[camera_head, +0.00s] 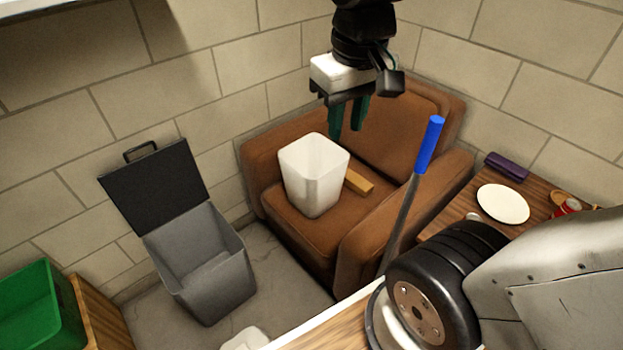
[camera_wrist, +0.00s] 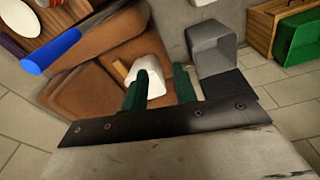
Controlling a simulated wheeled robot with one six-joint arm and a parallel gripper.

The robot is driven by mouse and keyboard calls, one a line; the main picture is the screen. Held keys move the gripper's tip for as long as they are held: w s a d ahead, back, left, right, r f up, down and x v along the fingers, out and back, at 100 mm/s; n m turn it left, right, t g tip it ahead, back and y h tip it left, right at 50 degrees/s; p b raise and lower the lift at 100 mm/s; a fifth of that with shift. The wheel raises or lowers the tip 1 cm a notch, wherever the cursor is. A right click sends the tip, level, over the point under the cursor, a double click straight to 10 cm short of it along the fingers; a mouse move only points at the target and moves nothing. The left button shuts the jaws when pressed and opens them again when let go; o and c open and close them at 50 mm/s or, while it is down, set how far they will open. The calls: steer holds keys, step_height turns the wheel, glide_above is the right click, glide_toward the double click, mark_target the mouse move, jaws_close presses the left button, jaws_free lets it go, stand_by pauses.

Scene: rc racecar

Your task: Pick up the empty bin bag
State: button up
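A white, open-topped, box-shaped object (camera_head: 313,176), which looks like the empty bin bag, stands upright on the seat of the brown armchair (camera_head: 290,233). Its mouth faces up and I see nothing in it. My gripper (camera_head: 347,132) hangs above the armchair, higher than the white bag and a little to its right in the head view. Its two green fingers are apart with nothing between them. In the wrist view the bag (camera_wrist: 155,84) shows beyond the fingers of my gripper (camera_wrist: 160,72), and the left finger hides part of it.
A grey bin (camera_head: 212,275) with its black lid (camera_head: 155,190) raised stands left of the armchair. A wooden block (camera_head: 358,182) lies beside the bag. A blue-handled bar (camera_head: 430,145) rises at the armchair's right front. A side table holds a white plate (camera_head: 503,204). A green crate (camera_head: 38,308) is at far left.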

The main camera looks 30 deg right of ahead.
steer(key=w+d+f, duration=0.1)
steer(key=w+f, duration=0.1)
steer(key=w, duration=0.6)
steer(key=w+f, duration=0.3)
steer(key=w, duration=0.5)
steer(key=n+g, duration=0.1)
steer(key=n, duration=0.1)
glide_above(289, 174)
step_height(289, 174, down, 36)
steer(key=shift+h, duration=0.3)
step_height(289, 174, down, 5)
steer(key=shift+w+f, duration=0.15)
steer(key=shift+f, duration=0.05)
jaws_close()
